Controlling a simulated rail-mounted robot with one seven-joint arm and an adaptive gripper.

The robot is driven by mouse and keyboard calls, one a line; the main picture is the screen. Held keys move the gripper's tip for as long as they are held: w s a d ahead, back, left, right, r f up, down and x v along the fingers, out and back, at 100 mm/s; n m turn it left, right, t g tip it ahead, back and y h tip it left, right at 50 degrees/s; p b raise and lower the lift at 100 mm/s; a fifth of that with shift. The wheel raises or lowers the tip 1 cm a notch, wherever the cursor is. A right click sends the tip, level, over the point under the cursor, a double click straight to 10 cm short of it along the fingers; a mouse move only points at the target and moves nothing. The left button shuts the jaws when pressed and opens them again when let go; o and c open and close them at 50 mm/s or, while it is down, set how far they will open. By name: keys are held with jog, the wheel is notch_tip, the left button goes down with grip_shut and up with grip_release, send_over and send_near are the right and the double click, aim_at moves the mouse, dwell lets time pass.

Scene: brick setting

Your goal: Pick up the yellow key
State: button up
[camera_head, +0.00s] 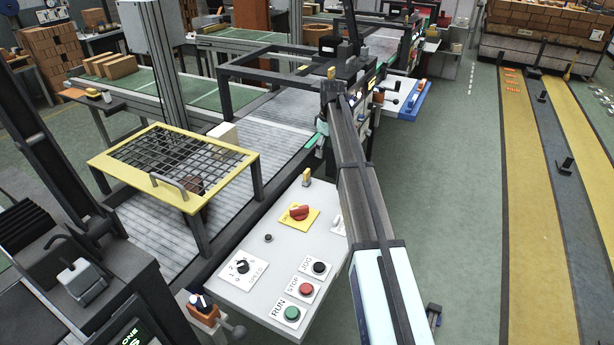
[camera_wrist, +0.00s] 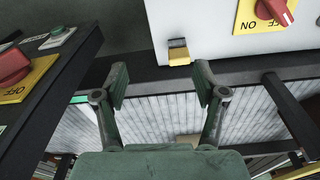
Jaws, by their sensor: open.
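The yellow key (camera_head: 307,177) stands at the far edge of the white control panel (camera_head: 228,298), behind the red rotary switch on its yellow plate (camera_head: 313,217). In the wrist view the key (camera_wrist: 178,52) is a small yellow block with a darker top, at the panel's edge (camera_wrist: 205,62). My gripper (camera_wrist: 161,70) has its two fingers wide apart with nothing between them. The key appears just beyond the fingertips, somewhat nearer the right finger. It does not appear to be held. I cannot make out my fingers clearly in the head view.
A dark rail and grey roller conveyor (camera_wrist: 150,120) run beside the panel. Another red switch (camera_wrist: 12,65) sits at the left of the wrist view. A yellow-framed grid table (camera_head: 245,165) stands left of the panel. Run, stop and jog buttons (camera_head: 306,289) lie near the panel's front.

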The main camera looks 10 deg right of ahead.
jog(key=a+r+n, duration=0.1)
jog(key=a+r, duration=0.2)
jog(key=a, duration=0.1)
jog(key=p, duration=0.4)
send_near(306, 177)
jog(key=shift+n+y, duration=0.3)
jog(key=shift+y, duration=0.1)
jog(key=w+f, duration=0.1)
jog(key=f, duration=0.3)
jog(key=w+f, duration=0.1)
jog(key=f, duration=0.1)
jog(key=shift+w+d+f, duration=0.3)
jog(key=shift+d+f, duration=0.05)
jog(key=shift+d, duration=0.05)
jog(key=shift+w+a+f+p, duration=0.15)
jog(key=shift+f+p, duration=0.2)
jog(key=shift+f, duration=0.5)
jog(key=shift+a+f+p, duration=0.2)
jog(key=shift+f+p, duration=0.15)
jog(key=shift+f, duration=0.5)
jog(key=shift+w+a+f+p, duration=0.15)
jog(key=shift+f+p, duration=0.2)
jog(key=shift+f, duration=0.55)
jog(key=shift+s, duration=0.1)
jog(key=c, duration=1.3)
